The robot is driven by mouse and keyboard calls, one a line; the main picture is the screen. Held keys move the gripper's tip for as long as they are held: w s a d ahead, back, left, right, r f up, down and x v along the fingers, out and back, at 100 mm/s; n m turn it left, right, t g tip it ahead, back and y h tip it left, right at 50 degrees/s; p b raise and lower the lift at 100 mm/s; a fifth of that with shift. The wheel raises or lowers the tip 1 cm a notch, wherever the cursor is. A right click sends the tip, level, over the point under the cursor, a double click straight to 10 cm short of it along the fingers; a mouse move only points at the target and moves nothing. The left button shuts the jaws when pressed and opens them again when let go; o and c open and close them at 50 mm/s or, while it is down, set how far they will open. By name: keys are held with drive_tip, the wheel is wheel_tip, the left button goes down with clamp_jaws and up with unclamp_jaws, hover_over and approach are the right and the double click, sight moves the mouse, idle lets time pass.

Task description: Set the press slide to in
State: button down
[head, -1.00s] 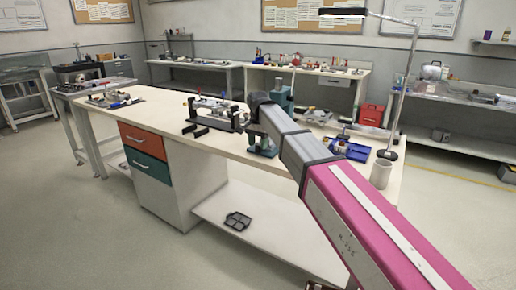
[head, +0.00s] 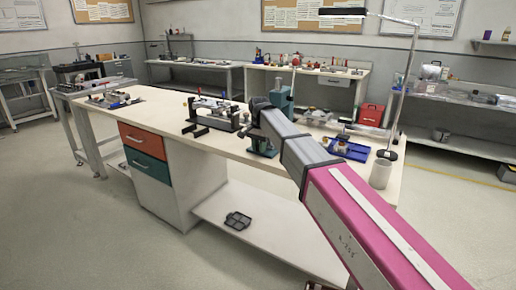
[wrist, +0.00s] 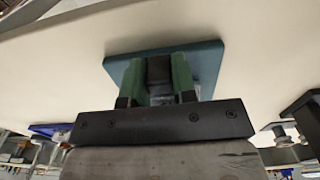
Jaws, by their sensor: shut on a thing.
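A teal press (head: 283,92) stands on the workbench, partly hidden behind my arm in the head view. My gripper (wrist: 158,98) is right up against the press and shut on the slide.
A black and grey fixture (head: 215,113) stands to the left of the press on the bench. A blue tray (head: 345,149), a white cup (head: 381,173) and a lamp stand (head: 405,85) are to the right.

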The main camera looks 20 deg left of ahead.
drive_tip(key=w, duration=0.2)
drive_tip(key=w+d, duration=0.1)
drive_tip(key=w, duration=0.5)
drive_tip(key=shift+d, duration=0.2)
drive_tip(key=c, duration=0.9)
unclamp_jaws()
drive_tip(key=shift+w, duration=0.1)
drive_tip(key=shift+r, duration=0.15)
drive_tip(key=r, duration=0.4)
drive_tip(key=shift+s+r, duration=0.2)
drive_tip(key=shift+s, duration=0.15)
drive_tip(key=s+a+r, duration=0.1)
drive_tip(key=s+r, duration=0.1)
drive_tip(key=s, duration=0.1)
drive_tip(key=s+a+r, duration=0.1)
drive_tip(key=s+r, duration=0.1)
drive_tip(key=s, duration=0.2)
drive_tip(key=s+a+r, duration=0.2)
drive_tip(key=s, duration=0.1)
drive_tip(key=shift+s+r, duration=0.2)
